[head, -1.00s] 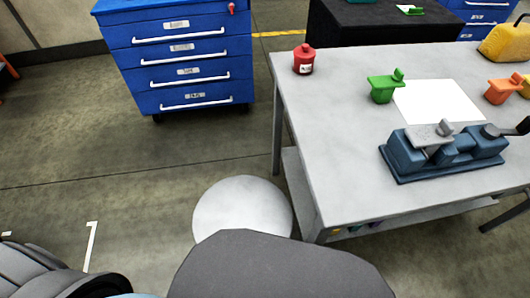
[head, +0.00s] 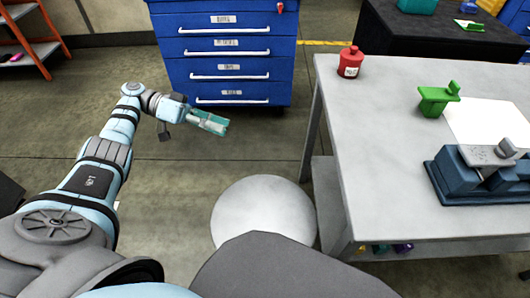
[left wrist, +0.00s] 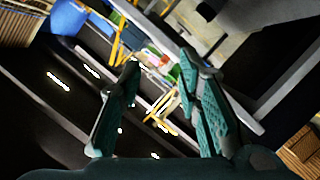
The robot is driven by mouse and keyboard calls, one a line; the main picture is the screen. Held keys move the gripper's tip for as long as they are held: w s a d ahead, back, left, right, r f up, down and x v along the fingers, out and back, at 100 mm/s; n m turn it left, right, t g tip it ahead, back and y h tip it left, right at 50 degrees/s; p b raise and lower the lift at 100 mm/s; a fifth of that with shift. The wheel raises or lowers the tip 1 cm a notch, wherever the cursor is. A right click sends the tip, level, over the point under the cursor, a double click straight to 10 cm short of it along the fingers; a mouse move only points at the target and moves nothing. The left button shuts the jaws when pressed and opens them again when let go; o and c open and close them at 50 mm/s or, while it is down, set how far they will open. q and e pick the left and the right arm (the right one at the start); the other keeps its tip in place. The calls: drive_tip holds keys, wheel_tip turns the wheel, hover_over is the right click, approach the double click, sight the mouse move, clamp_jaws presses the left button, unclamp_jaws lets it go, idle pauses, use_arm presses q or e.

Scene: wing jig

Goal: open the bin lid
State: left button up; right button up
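I cannot make out a bin or a bin lid for sure in either view. A blue rounded thing (left wrist: 66,18) is cut off at the top left of the left wrist view, and I cannot tell whether it is a bin. My left gripper (head: 212,122) has teal fingers and is held out over the floor, in front of the blue drawer cabinet in the head view. In the left wrist view its two fingers (left wrist: 160,65) stand apart with nothing between them. My right gripper is not in view.
The blue drawer cabinet (head: 228,45) stands at the back. A grey table (head: 385,130) on the right bears a red container (head: 350,63), a green part (head: 437,99) and a dark blue fixture (head: 465,178). An orange shelf rack (head: 40,40) is at the far left.

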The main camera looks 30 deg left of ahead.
use_arm(q)
drive_tip(key=s+p+x, duration=0.1)
drive_tip(key=x, duration=1.3)
drive_tip(key=shift+s+d+f+g+p, duration=0.15)
drive_tip(key=shift+s+g+p, duration=0.25)
clamp_jaws()
unclamp_jaws()
